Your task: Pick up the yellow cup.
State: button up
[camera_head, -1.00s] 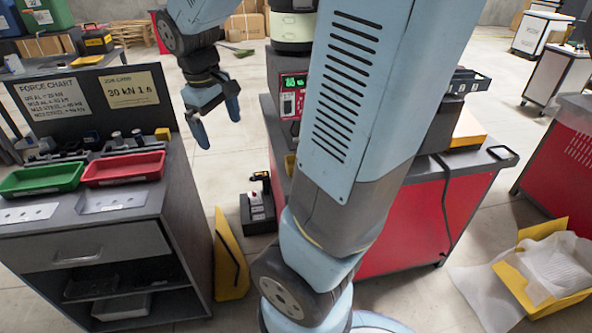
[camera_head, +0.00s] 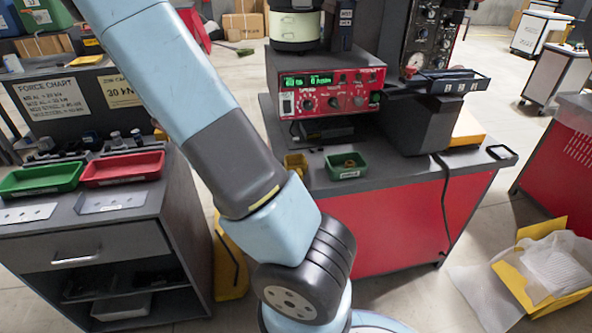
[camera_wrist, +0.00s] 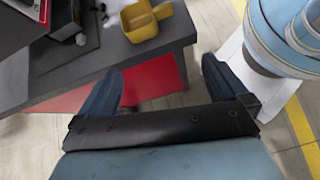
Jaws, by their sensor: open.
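The yellow cup (camera_head: 294,162) stands on the grey top of the red bench (camera_head: 415,173), near its front edge, with my arm just in front of it in the head view. In the wrist view the yellow cup (camera_wrist: 141,24) shows at the top, with a squarish body and a handle-like part. My gripper (camera_wrist: 164,70) is open and empty in the wrist view. Its two dark blue fingers are wide apart, and the cup lies beyond them, touching neither. The head view does not show my gripper.
A green tray (camera_head: 346,167) with small brass-coloured parts sits right of the cup. A red instrument box (camera_head: 333,92) stands behind it. A grey cabinet (camera_head: 85,240) with red and green trays is at left. A yellow box (camera_head: 548,275) lies on the floor at right.

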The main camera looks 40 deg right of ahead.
notch_tip(320, 180, down, 3)
jog(key=w+d+n+g+h, duration=0.1)
jog(key=w+d+n+h, duration=0.1)
jog(key=h, duration=0.1)
send_near(285, 161)
jog(key=x, duration=0.4)
jog(key=shift+d, duration=0.15)
jog(key=shift+s+x, duration=0.25)
jog(key=shift+x, duration=2.4)
jog(key=shift+r, duration=0.1)
jog(key=c, duration=1.2)
